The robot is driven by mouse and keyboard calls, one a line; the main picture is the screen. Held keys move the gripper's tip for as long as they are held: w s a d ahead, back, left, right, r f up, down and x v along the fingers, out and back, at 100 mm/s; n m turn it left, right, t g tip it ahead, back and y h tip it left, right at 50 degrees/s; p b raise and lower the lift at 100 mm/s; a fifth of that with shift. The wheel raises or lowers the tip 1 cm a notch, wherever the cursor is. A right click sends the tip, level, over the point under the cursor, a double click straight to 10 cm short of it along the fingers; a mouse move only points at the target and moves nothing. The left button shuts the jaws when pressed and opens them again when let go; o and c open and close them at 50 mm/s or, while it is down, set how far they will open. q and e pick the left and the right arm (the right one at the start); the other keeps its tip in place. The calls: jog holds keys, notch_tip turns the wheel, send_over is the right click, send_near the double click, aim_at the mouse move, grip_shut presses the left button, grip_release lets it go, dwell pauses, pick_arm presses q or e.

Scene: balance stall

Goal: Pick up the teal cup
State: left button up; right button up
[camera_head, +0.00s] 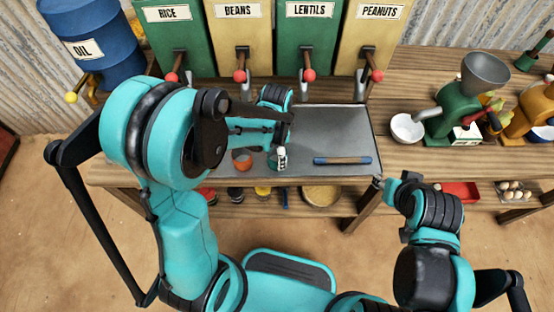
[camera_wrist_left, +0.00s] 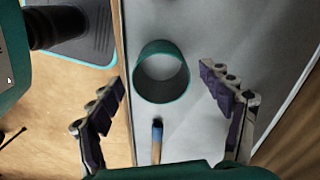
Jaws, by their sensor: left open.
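The teal cup (camera_wrist_left: 147,89) stands on the grey tray (camera_wrist_left: 205,25) in the left wrist view, with its round opening toward the camera. My left gripper (camera_wrist_left: 165,88) is open, with one finger on each side of the cup and a gap to each. In the head view my left gripper (camera_head: 281,155) is low over the front of the tray, and the cup is mostly hidden by it. My right gripper (camera_head: 385,183) is by the counter's front right edge, away from the cup; its fingers are too small to read.
A blue and brown stick (camera_head: 342,160) lies right of the cup. An orange-red cup (camera_head: 242,159) stands to its left. Labelled dispensers (camera_head: 308,40) line the back. A white bowl (camera_head: 406,127) and a green grinder (camera_head: 445,120) are at right.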

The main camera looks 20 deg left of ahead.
pick_arm(q)
jog(key=shift+w+f, duration=0.1)
jog(key=shift+f, duration=0.85)
jog(key=shift+r, duration=0.1)
jog(key=shift+c, duration=0.4)
jog(key=c, duration=1.2)
